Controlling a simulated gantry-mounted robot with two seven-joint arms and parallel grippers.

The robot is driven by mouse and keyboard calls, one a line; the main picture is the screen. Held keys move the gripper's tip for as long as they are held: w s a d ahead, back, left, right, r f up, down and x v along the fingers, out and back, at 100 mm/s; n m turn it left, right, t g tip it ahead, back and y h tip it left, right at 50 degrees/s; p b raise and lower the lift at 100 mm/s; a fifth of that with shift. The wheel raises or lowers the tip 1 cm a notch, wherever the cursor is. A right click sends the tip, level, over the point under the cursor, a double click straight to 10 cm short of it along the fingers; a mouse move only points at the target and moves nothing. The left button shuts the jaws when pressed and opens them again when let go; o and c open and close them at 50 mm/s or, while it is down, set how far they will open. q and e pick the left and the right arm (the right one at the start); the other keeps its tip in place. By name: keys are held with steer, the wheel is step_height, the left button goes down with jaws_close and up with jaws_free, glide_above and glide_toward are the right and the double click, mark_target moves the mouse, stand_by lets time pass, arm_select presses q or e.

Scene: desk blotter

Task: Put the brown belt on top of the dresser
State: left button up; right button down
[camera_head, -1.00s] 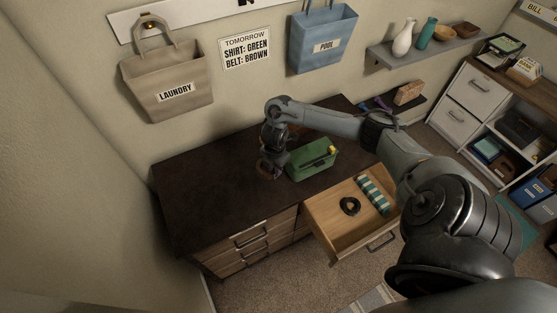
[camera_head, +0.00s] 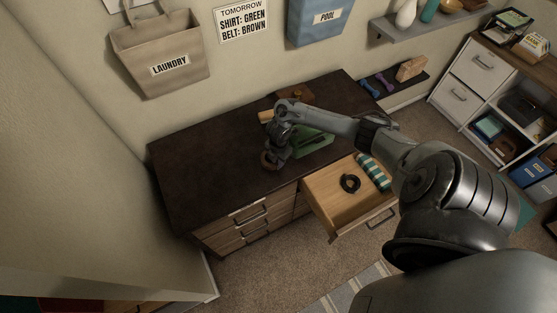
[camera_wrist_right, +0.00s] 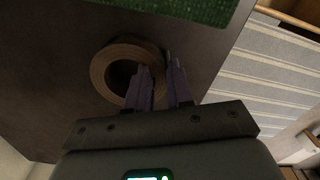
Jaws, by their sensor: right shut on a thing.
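The brown belt (camera_head: 267,160), coiled into a ring, is at the dresser top near its front edge. My right gripper (camera_head: 275,157) is shut on it. In the right wrist view the gripper (camera_wrist_right: 163,83) has its two fingers on either side of the coil's wall, one inside the ring (camera_wrist_right: 101,78). The coil lies flat against or just above the dark surface; I cannot tell if it touches. The dresser (camera_head: 195,165) has a dark brown top and wooden drawers. My left gripper is not in view.
An open drawer (camera_head: 325,196) holds a black coiled belt (camera_head: 350,183) and a teal-striped roll (camera_head: 373,171). The dresser top's left side is clear.

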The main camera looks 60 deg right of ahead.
steer(key=shift+f, duration=0.1)
steer(key=c, duration=1.4)
jaws_free()
steer(key=o, duration=0.4)
steer(key=shift+d, duration=0.1)
